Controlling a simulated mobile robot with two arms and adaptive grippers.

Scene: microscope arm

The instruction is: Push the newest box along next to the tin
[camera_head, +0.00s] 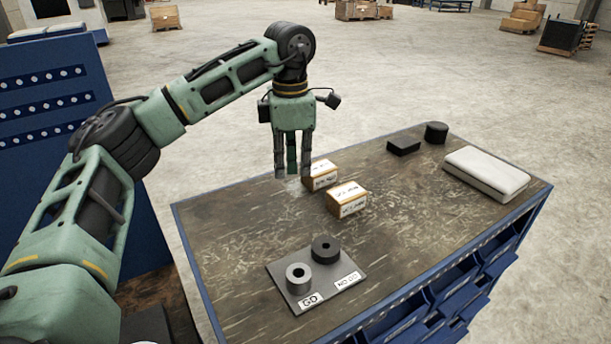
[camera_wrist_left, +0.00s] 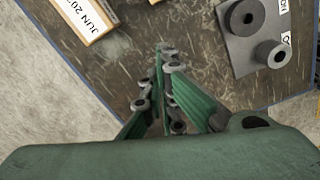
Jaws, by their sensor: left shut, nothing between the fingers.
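Two small cardboard boxes with white labels stand close together on the workbench: a rear box (camera_head: 321,175) and a front box (camera_head: 346,200). Their labels are too small to read in the head view. In the left wrist view a box (camera_wrist_left: 85,15) is cut off by the top edge, its label starting "JUN 20". Which box is newest cannot be told. A dark round tin (camera_head: 436,132) stands at the far edge of the bench. My left gripper (camera_head: 292,172) points down, shut and empty, just left of the rear box; its fingers (camera_wrist_left: 165,88) show in the wrist view.
A flat black block (camera_head: 403,146) lies near the tin, and a white padded case (camera_head: 486,173) lies to its right. A grey plate (camera_head: 278,272) with two ring-shaped parts is at the front.

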